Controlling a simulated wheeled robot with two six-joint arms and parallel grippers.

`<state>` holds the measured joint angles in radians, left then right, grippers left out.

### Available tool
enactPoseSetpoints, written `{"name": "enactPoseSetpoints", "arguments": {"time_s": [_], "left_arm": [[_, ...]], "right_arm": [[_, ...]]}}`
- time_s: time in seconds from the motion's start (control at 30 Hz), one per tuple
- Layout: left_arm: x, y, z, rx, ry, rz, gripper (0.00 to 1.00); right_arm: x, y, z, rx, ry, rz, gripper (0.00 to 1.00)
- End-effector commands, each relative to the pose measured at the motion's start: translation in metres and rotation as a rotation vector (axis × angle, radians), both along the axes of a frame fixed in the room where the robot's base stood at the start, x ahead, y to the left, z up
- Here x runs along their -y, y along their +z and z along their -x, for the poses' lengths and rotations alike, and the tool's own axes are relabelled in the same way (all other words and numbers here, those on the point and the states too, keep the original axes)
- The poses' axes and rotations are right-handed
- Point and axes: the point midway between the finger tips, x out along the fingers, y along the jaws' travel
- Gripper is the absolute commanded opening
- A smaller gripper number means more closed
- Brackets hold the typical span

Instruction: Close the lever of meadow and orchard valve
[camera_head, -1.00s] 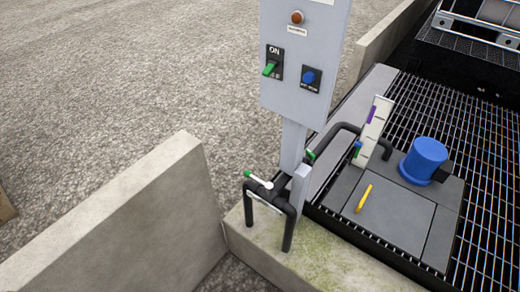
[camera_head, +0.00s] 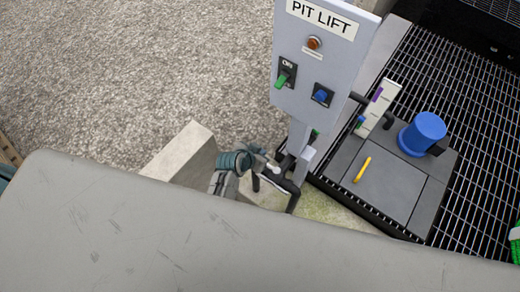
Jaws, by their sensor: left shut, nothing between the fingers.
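A black pipe manifold (camera_head: 292,188) stands on the concrete ledge beside the grey post. A pale valve hub (camera_head: 273,168) shows on its near pipe, but the lever's green end is hidden or too small to tell. A second small green lever end (camera_head: 315,134) shows behind the post. My left gripper (camera_head: 262,162), teal and grey, is shut and empty right at the near valve. I cannot tell whether it touches the lever. No meadow or orchard label is readable. My right gripper is not in view.
A grey PIT LIFT panel (camera_head: 323,65) with a green switch and blue knob rises above the valves. A blue cylinder (camera_head: 423,133), a yellow handle (camera_head: 362,169) and a white gauge board (camera_head: 378,108) stand right, by the black grating (camera_head: 470,140). A concrete wall (camera_head: 181,153) is left.

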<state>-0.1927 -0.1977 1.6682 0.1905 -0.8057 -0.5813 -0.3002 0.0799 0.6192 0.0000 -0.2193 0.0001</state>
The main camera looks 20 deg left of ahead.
Motion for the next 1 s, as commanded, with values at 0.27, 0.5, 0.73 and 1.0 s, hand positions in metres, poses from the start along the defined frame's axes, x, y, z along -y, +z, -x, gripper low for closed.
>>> {"name": "enactPoseSetpoints", "arguments": {"time_s": [0.27,0.5,0.73,1.0], "left_arm": [[0.014,-0.043,-0.036,0.0,0.0,0.0,0.0],[0.019,-0.065,-0.049,-0.002,0.001,-0.001,0.0],[0.007,-0.067,-0.02,-0.001,0.002,-0.001,0.0],[0.005,-0.067,-0.015,0.001,0.001,0.0,0.0]], "right_arm": [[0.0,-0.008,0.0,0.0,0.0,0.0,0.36],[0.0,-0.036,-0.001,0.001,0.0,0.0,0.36],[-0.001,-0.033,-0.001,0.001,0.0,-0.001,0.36],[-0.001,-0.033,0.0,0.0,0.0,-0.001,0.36]]}}
